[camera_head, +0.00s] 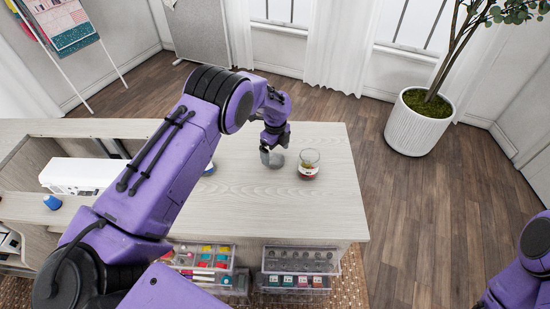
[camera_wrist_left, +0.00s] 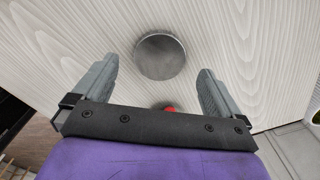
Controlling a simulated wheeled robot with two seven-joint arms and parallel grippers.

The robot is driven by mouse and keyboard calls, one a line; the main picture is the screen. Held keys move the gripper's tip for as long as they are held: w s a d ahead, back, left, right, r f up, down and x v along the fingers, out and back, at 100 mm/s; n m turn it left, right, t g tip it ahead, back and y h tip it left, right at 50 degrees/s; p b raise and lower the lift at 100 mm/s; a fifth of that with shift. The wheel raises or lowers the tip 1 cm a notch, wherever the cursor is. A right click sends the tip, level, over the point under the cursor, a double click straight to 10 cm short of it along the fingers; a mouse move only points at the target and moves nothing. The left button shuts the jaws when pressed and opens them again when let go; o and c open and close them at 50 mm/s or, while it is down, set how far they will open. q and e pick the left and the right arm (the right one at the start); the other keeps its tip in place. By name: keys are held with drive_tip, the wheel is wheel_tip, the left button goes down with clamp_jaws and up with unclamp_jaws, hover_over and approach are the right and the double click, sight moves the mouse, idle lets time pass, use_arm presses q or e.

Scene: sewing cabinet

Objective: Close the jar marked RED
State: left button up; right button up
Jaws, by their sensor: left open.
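A clear glass jar (camera_head: 308,165) with red contents low down and a small label stands upright on the pale wooden tabletop; its label is too small to read. No lid shows on it. A grey round lid (camera_head: 277,162) lies on the tabletop left of the jar. In the left wrist view the lid (camera_wrist_left: 160,57) is a flat disc ahead of the fingertips. My left gripper (camera_head: 268,154) points down over the lid. Its fingers (camera_wrist_left: 160,82) are open, with nothing between them. Something red (camera_wrist_left: 170,108) is partly hidden behind the gripper's base. My right gripper is out of view.
Another object with a bluish part (camera_head: 209,169) is mostly hidden behind my left arm. A white sewing machine (camera_head: 80,175) stands at the left. Clear drawers (camera_head: 300,262) are below the front edge. The tabletop right of the jar is clear; a potted plant (camera_head: 418,125) stands beyond.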

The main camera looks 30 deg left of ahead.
sight(275, 160)
use_arm(q)
drive_tip(key=shift+f, duration=1.5)
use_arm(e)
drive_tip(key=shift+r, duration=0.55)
use_arm(q)
drive_tip(key=c, duration=1.1)
drive_tip(key=shift+r, duration=0.2)
